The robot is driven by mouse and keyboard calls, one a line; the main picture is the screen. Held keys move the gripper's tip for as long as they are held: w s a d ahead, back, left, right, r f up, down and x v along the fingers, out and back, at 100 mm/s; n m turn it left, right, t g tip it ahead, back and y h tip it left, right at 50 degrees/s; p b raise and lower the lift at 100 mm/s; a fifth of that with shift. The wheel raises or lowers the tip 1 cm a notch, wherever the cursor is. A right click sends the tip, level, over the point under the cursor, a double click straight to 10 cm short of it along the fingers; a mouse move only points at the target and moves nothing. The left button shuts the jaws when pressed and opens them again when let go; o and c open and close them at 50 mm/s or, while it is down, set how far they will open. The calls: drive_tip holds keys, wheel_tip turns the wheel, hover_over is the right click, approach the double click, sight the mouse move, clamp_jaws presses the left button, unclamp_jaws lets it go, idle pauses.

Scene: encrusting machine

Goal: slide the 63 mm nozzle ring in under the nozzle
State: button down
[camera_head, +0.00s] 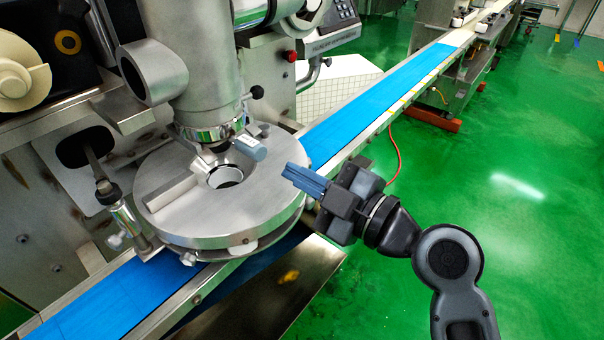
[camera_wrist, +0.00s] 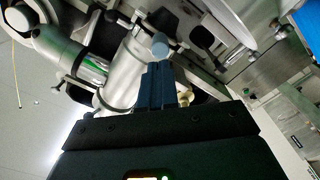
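The nozzle (camera_head: 216,148) hangs under the machine's vertical steel column, above a round steel plate (camera_head: 255,205). A shiny ring (camera_head: 226,177) shows at the plate's central opening, below and slightly in front of the nozzle. I cannot read its size. A pale blue-grey cylinder (camera_head: 249,148) sticks out beside the opening; it also shows in the wrist view (camera_wrist: 160,45), just beyond my fingertips. My gripper (camera_head: 291,171) is right of the plate, its blue fingers pointing toward the cylinder. The fingers lie together with nothing seen between them, apart from the cylinder.
A flat metal bar (camera_head: 171,193) lies on the plate's left. A blue conveyor belt (camera_head: 365,101) runs beneath the plate, from lower left to upper right. A black-knobbed lever (camera_head: 257,93) stands behind the plate. The green floor (camera_head: 480,180) at right is open.

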sight(262, 154)
drive_tip(key=shift+w+a, duration=0.1)
idle(0.5)
drive_tip(key=shift+b+x, duration=1.05)
drive_tip(key=shift+x, duration=1.55)
drive_tip(key=b+v, duration=0.3)
drive_tip(key=v, duration=0.7)
